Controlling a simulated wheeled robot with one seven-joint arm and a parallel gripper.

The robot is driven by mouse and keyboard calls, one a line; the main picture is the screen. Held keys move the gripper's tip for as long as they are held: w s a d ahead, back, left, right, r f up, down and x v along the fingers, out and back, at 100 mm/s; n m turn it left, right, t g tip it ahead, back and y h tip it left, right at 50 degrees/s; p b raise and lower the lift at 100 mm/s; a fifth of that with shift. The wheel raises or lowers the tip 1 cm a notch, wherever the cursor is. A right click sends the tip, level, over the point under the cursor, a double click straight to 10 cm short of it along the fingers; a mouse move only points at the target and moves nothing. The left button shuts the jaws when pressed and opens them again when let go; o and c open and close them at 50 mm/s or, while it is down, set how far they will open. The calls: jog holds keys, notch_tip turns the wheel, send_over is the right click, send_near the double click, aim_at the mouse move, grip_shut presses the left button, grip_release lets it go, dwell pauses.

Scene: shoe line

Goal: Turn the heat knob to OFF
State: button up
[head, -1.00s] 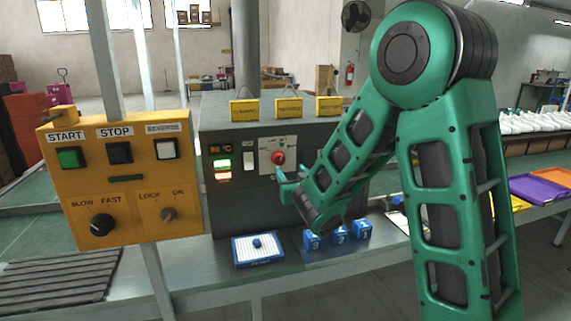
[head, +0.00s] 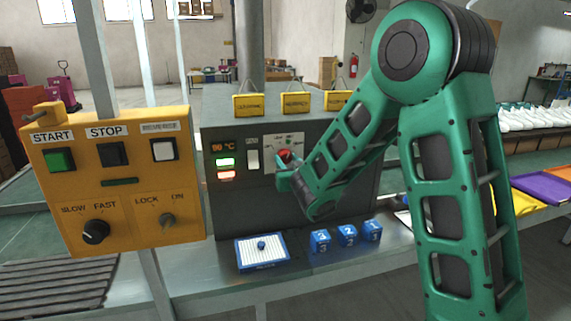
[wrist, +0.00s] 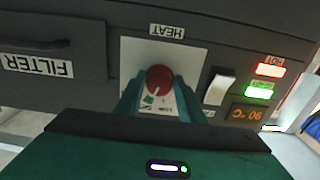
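The red heat knob (head: 285,155) is on a white plate on the front of the grey machine. In the wrist view, which is upside down, the knob (wrist: 158,79) sits below the HEAT label (wrist: 167,31). A green mark and the word LOW show on the plate; I cannot tell clearly which way the knob points. My gripper (head: 283,172) is at the plate, close to the knob. In the wrist view my gripper (wrist: 158,88) has its fingers apart, one on each side of the knob. I cannot tell whether they touch it.
A white rocker switch (wrist: 217,88) and lit displays (wrist: 258,91) are beside the heat plate. A yellow control box (head: 115,185) stands at the left. A white gridded tray (head: 262,251) and blue numbered blocks (head: 347,236) lie on the bench below.

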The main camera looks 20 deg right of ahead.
jog(key=c, duration=0.5)
jog(key=n, duration=0.6)
jog(key=shift+d+r+n, duration=0.1)
jog(key=shift+n, duration=0.2)
jog(key=n, duration=0.5)
jog(key=shift+d, duration=0.1)
jog(key=shift+n, duration=2.1)
jog(key=o, duration=1.1)
jog(key=shift+c, duration=0.2)
